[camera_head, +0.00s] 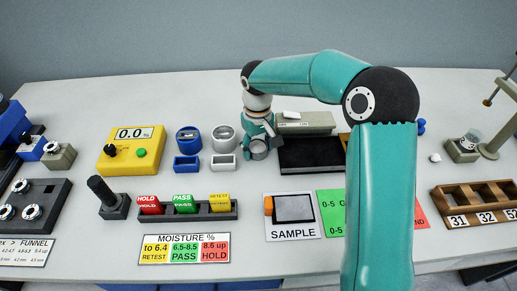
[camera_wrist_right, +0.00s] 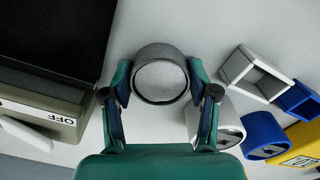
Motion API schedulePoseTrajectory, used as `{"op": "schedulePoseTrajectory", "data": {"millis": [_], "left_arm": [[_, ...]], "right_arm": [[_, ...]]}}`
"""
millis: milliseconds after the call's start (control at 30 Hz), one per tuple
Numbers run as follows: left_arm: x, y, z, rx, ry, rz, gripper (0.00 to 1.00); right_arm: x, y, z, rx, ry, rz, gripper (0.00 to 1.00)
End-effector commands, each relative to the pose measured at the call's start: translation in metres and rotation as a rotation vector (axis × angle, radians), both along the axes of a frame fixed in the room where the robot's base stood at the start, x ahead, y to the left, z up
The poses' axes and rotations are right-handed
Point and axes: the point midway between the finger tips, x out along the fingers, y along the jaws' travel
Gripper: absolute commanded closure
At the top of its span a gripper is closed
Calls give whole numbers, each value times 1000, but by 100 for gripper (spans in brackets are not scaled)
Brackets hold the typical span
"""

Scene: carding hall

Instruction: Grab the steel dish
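The steel dish (camera_head: 258,149) is a small, round grey cup standing at the middle of the table, left of a black plate. In the right wrist view the steel dish (camera_wrist_right: 160,82) lies between the two fingers, with its round opening showing. My right gripper (camera_head: 262,134) reaches down at the dish. In the wrist view its fingers (camera_wrist_right: 160,72) flank the dish on both sides, very close to its wall. I cannot tell whether they press on it. The dish appears to be at table level. My left gripper is not in view.
Blue (camera_head: 188,138) and white (camera_head: 223,138) round cups and blue (camera_head: 187,163) and white (camera_head: 223,163) square trays stand close left. A grey device (camera_head: 306,122) with a black plate (camera_head: 300,160) is close right. A yellow meter (camera_head: 131,150) stands further left. The front-centre table holds a SAMPLE pad (camera_head: 291,231).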

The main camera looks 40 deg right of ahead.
Motion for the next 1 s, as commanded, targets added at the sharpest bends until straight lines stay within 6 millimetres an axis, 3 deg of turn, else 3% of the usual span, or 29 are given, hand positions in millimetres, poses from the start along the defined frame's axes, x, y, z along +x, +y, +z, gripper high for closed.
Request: {"op": "schedulePoseTrajectory", "data": {"millis": [33, 167, 533, 1000], "left_arm": [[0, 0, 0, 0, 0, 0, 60], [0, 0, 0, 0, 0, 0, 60], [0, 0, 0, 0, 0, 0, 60], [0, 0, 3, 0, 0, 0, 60]], "right_arm": [[0, 0, 0, 0, 0, 0, 56], [0, 0, 0, 0, 0, 0, 78], [1, 0, 10, -1, -3, 0, 79], [0, -3, 93, -1, -4, 0, 79]]}}
